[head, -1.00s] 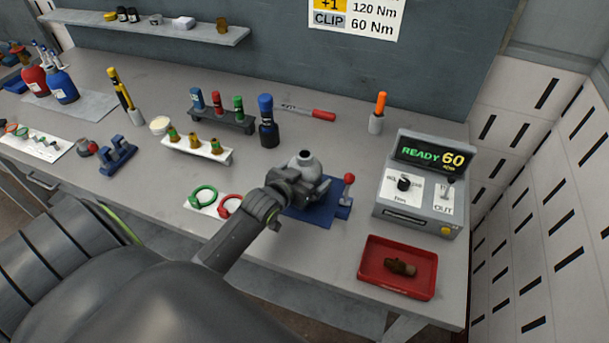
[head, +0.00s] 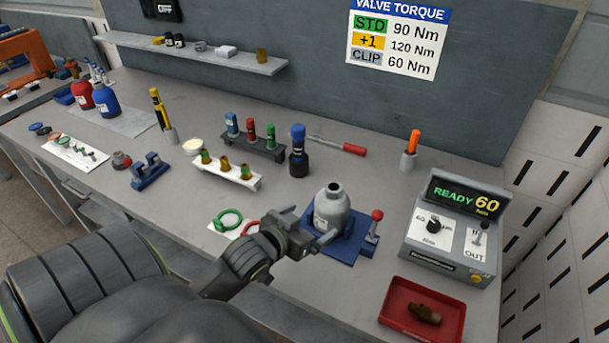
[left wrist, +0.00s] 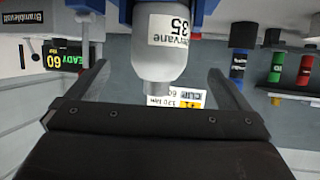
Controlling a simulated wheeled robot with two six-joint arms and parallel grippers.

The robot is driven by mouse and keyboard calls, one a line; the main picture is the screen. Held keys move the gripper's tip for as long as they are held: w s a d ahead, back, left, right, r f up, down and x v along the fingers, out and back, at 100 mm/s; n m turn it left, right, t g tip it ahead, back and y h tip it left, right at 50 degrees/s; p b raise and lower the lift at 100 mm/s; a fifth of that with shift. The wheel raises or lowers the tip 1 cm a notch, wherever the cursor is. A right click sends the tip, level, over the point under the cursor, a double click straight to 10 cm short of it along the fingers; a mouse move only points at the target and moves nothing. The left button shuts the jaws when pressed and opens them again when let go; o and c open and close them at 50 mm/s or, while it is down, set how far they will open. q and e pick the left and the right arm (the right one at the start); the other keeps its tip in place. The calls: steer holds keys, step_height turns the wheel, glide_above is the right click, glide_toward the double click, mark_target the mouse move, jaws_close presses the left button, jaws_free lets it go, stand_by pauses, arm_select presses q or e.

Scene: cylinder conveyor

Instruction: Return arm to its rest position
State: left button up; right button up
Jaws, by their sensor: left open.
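My left gripper (head: 316,244) is open and empty in the head view, just left of and in front of the grey cylinder (head: 331,212). The cylinder stands upright on the blue fixture (head: 354,245), which has a red-knobbed lever at its right. In the left wrist view, which is upside down, the two fingers of the left gripper (left wrist: 155,95) are spread wide apart. The labelled grey cylinder (left wrist: 160,50) shows beyond them, with a gap between it and each finger. My right gripper is not in view.
A torque controller (head: 450,240) reading READY 60 stands to the right, with a red tray (head: 392,309) holding a brown part in front. Racks of coloured cartridges (head: 262,150) and valves (head: 228,178) stand behind left. A green ring (head: 228,222) lies left of the gripper.

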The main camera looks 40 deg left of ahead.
arm_select(q)
steer(key=shift+s+r, duration=0.25)
steer(key=shift+s, duration=0.3)
